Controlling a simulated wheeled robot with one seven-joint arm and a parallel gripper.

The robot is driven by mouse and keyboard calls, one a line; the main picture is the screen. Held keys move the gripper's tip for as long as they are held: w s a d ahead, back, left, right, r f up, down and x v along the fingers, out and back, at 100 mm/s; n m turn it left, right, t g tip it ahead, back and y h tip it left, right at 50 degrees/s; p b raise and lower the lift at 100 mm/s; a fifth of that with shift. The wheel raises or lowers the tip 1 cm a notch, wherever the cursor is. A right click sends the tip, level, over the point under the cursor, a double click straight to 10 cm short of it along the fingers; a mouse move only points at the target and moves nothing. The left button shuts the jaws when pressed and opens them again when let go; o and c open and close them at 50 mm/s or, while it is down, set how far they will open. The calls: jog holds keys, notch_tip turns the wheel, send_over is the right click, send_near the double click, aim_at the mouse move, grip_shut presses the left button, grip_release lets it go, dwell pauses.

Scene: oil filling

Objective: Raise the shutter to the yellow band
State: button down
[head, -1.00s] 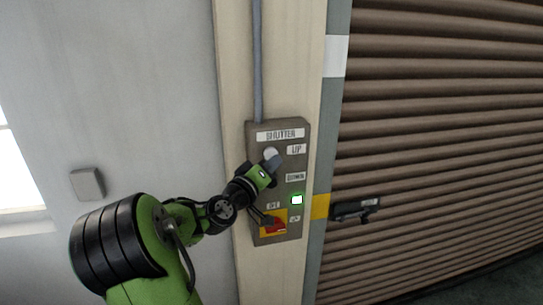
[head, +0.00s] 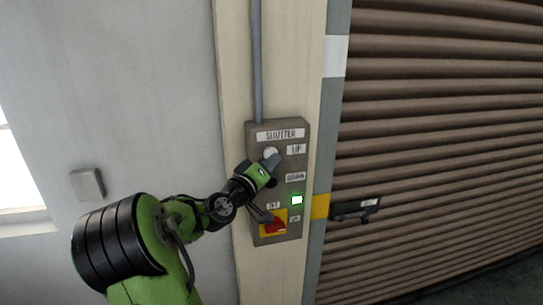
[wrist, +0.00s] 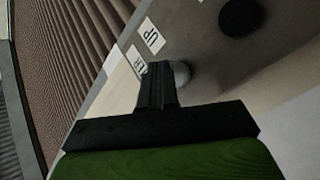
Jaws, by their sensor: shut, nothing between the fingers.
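My gripper (head: 272,162) is shut and empty, with its fingertips at the white round button (head: 270,152) beside the UP label (head: 296,149) on the grey control box (head: 263,187). In the wrist view, the shut fingers (wrist: 158,72) overlap the left side of the white button (wrist: 182,73); I cannot tell whether they press it. The brown slatted shutter (head: 440,130) fills the right side. A black latch-like piece (head: 356,208) on it is about level with the yellow band (head: 320,206) on the grey post. The shutter's bottom edge is only partly visible at lower right.
Below is a red rotary switch (head: 275,224) on a yellow plate. A black round button (wrist: 240,17) shows in the wrist view. A white band (head: 336,56) is higher on the post. A small grey wall box (head: 88,184) is at left.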

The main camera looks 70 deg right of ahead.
jog(key=shift+w+d, duration=0.3)
jog(key=shift+d, duration=0.15)
dwell(1.7)
dwell(3.6)
jog(key=shift+s+a+b, duration=0.45)
jog(key=shift+s+a, duration=0.05)
jog(key=shift+a, duration=0.3)
jog(key=shift+s+a+b, duration=0.3)
jog(key=shift+s+a, duration=0.15)
jog(key=shift+a, duration=0.25)
jog(key=shift+s+a+b, duration=0.25)
jog(key=shift+s+a, duration=0.15)
jog(key=shift+a, duration=0.35)
jog(key=shift+s+a+b, duration=0.3)
jog(key=shift+s+a, duration=0.15)
jog(key=shift+a, duration=0.25)
